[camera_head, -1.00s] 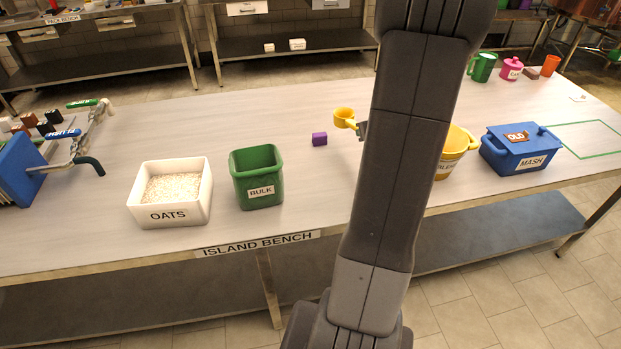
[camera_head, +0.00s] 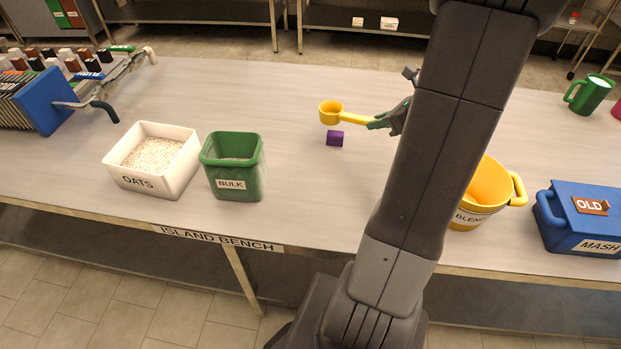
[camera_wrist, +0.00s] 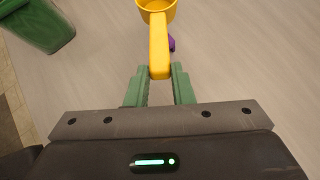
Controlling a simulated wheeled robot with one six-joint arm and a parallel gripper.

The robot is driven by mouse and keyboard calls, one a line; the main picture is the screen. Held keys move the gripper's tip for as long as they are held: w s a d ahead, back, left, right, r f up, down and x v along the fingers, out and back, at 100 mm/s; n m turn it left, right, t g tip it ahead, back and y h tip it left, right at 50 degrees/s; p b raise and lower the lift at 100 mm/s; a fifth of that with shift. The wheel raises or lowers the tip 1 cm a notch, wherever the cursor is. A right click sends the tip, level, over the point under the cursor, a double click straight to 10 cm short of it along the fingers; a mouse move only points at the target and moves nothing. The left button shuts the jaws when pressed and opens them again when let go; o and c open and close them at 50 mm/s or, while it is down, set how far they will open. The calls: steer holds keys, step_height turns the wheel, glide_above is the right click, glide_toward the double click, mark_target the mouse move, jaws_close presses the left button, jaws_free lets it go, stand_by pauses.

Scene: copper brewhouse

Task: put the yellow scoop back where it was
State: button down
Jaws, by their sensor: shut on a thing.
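The yellow scoop (camera_head: 331,111) is in the grip of my gripper (camera_head: 388,120), with its cup to the left and its handle pointing right into the jaws. In the wrist view, the scoop's handle (camera_wrist: 159,52) runs between the green fingers of my gripper (camera_wrist: 159,80), and the cup is at the top edge. The handle's end is between the fingers. The scoop appears above the bench, but its height is hard to tell.
A purple block (camera_head: 335,138) lies just below the scoop in the picture. A white OATS bin (camera_head: 133,180) and a green BULK bin (camera_head: 238,182) stand left. A yellow BLEND pail (camera_head: 482,197) and a blue MASH box (camera_head: 585,222) stand right. The bench's middle-left is clear.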

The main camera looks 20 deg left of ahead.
steer(key=s+r+n+g+b, duration=0.1)
steer(key=s+r+n+g, duration=0.1)
steer(key=s+n+g, duration=0.55)
steer(key=shift+s+a+f+m+t+b, duration=0.15)
steer(key=shift+s+f+m+t, duration=0.15)
steer(key=shift+f, duration=1.4)
steer(key=shift+s+a+f+m+t+b, duration=0.15)
steer(key=shift+f+t, duration=0.25)
steer(key=shift+f, duration=1.3)
steer(key=shift+s+a+f+m+t+b, duration=0.15)
steer(key=shift+s+f+t, duration=0.15)
steer(key=shift+f, duration=1.4)
steer(key=shift+f, duration=0.2)
steer(key=c, duration=1.3)
jaws_free()
steer(key=shift+r, duration=0.1)
steer(key=shift+o, duration=0.2)
steer(key=shift+r, duration=0.1)
